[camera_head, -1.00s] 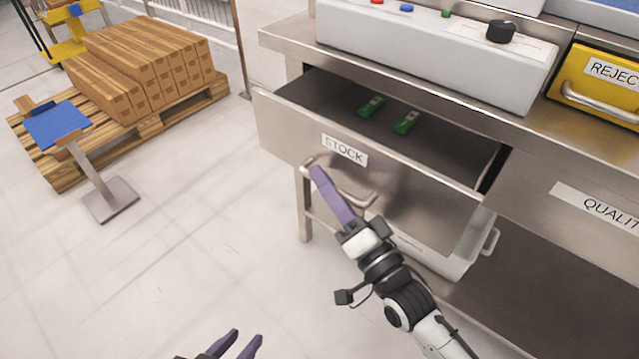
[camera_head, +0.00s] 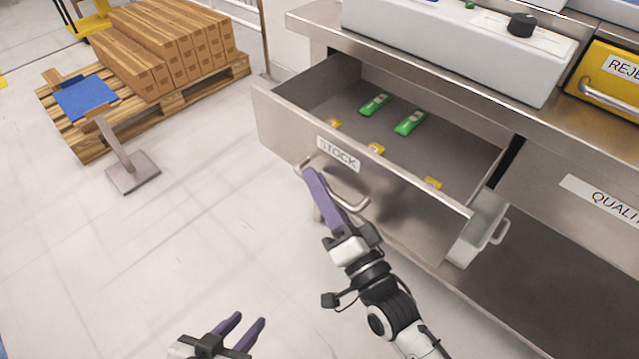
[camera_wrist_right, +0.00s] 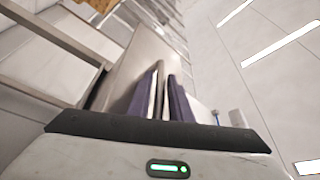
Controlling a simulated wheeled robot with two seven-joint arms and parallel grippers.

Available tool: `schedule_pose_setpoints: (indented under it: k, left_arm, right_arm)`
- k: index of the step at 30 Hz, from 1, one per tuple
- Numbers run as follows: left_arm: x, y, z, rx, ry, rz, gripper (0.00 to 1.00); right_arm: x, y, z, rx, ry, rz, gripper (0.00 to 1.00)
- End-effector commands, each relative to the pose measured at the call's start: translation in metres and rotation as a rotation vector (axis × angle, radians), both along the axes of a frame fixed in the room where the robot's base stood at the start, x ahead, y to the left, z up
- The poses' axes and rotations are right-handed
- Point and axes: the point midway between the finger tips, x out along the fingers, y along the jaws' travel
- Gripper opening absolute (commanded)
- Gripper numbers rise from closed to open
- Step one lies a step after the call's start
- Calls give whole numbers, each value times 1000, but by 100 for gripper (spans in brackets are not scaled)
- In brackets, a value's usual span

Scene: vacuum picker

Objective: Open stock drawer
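The stock drawer (camera_head: 380,178) is pulled out from the metal bench, with its "STOCK" label on the front panel. Its curved metal handle (camera_head: 350,205) runs across the front below the label. My right gripper (camera_head: 311,176) is at the handle's left part; its purple fingers lie close around the bar. In the right wrist view the fingers (camera_wrist_right: 163,88) stand close together in front of the drawer front, with a narrow light strip between them. My left gripper (camera_head: 250,320) is at the bottom, its fingers apart and empty, away from the drawer.
Green items (camera_head: 410,122) and small yellow items (camera_head: 376,149) lie inside the drawer. A yellow reject drawer (camera_head: 610,85) is at right. A pallet of boxes (camera_head: 165,50) and a blue-topped stand (camera_head: 88,98) are at left. Floor between is clear.

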Motion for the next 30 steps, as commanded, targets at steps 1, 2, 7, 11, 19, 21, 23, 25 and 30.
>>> schedule_pose_setpoints:
  k: [1,2,7,11,19,21,23,25,30]
  left_arm:
    - [0,0,0,0,0,0,31]
    - [0,0,1,0,1,0,31]
    - [-1,0,3,2,0,-1,31]
    - [-1,1,5,5,2,-3,31]
    - [-2,1,3,9,8,-5,31]
    - [-2,1,3,9,9,-5,31]
    - [-2,1,2,10,9,-6,31]
    - [-2,1,2,10,8,-6,31]
    - [-1,2,2,11,7,-5,31]
  right_arm:
    - [-2,-1,-1,-1,1,0,18]
    - [-3,-2,-1,-1,1,0,18]
    - [-24,-13,-7,-3,4,2,18]
    - [-47,-26,-13,-3,5,1,18]
    - [-82,-46,-21,-2,1,0,18]
    - [-86,-48,-21,-1,0,-1,18]
    - [-87,-49,-22,-1,0,-1,18]
    - [-88,-50,-22,0,-1,-1,18]
    - [-88,-50,-22,0,-1,-1,18]
